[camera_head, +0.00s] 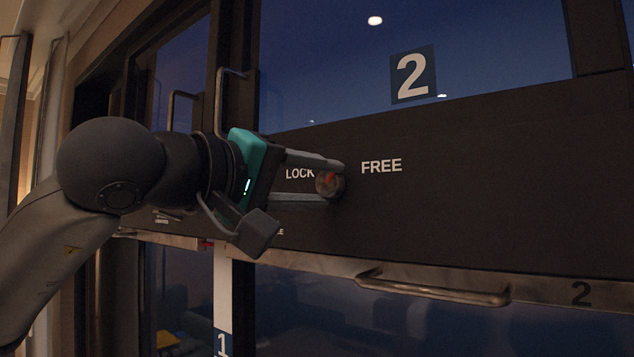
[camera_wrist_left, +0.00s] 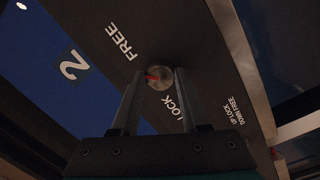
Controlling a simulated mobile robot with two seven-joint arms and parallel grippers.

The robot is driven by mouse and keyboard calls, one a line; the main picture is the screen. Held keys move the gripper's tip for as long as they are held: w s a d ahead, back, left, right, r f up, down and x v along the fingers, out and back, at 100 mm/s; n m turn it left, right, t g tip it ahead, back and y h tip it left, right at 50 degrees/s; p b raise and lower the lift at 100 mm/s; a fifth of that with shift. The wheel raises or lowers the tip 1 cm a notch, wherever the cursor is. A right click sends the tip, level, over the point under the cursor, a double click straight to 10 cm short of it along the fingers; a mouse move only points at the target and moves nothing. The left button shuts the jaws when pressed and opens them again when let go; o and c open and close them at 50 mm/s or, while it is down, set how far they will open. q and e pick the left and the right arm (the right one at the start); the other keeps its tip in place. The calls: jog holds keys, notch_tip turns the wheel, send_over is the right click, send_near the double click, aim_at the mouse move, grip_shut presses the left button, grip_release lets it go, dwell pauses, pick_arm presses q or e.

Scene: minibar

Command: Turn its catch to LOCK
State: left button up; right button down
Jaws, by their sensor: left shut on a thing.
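The catch is a small round metal knob (camera_head: 329,185) on the dark panel of the door marked 2. The white word LOCK (camera_head: 299,173) is left of it and FREE (camera_head: 381,166) is right of it. My left gripper (camera_head: 333,182) reaches in from the left, with one finger above and one below the knob, shut on it. In the left wrist view the knob (camera_wrist_left: 160,80) sits between the fingertips (camera_wrist_left: 159,76). A red mark shows on its left side there, and the fingers partly hide its edges.
A horizontal metal bar handle (camera_head: 435,289) sticks out below the panel. Upright handles (camera_head: 222,100) stand on the left behind my arm. A second label, UP LOCK DOWN FREE (camera_wrist_left: 232,111), shows in the left wrist view. The panel right of FREE is clear.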

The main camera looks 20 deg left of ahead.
pick_arm(q)
grip_shut()
jog(key=shift+f, duration=0.1)
jog(key=n+b, duration=0.3)
jog(key=shift+f, duration=0.1)
jog(key=n+t+b, duration=0.1)
jog(key=n+b, duration=0.3)
jog(key=n, duration=0.1)
jog(key=shift+d, duration=0.1)
jog(key=n+b, duration=0.3)
jog(key=n, duration=0.2)
jog(key=shift+n+y, duration=0.3)
jog(key=shift+n, duration=0.1)
jog(key=n+b, duration=0.1)
jog(key=n, duration=0.1)
jog(key=n+b, duration=0.1)
jog(key=n, duration=0.2)
jog(key=shift+t+y+b, duration=0.3)
jog(key=shift+t, duration=0.1)
jog(key=shift+n, duration=0.3)
